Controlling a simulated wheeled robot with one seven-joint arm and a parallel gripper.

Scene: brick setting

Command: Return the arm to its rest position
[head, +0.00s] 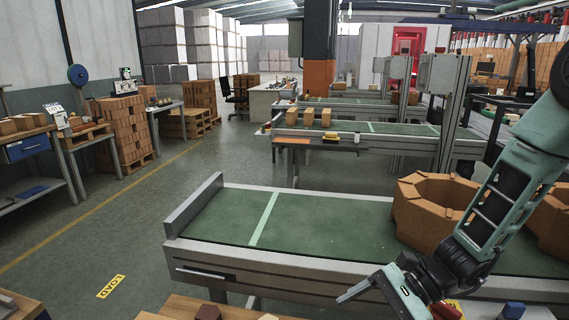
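My arm (510,185) reaches in from the right edge in the head view, pale green with dark joints. My gripper (362,290) is low in the picture, at the near side of the front conveyor. One light finger points to the left; the rest of the gripper runs down to the bottom edge, so I cannot tell how far the fingers are apart. I see nothing held at the visible fingertip.
A green-belted conveyor (330,222) lies ahead, carrying a large orange-brown octagonal brick ring (428,215); another stands partly behind my arm. A wooden surface (180,306) with a brown block (208,312) is at the bottom. Open floor (120,215) lies left.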

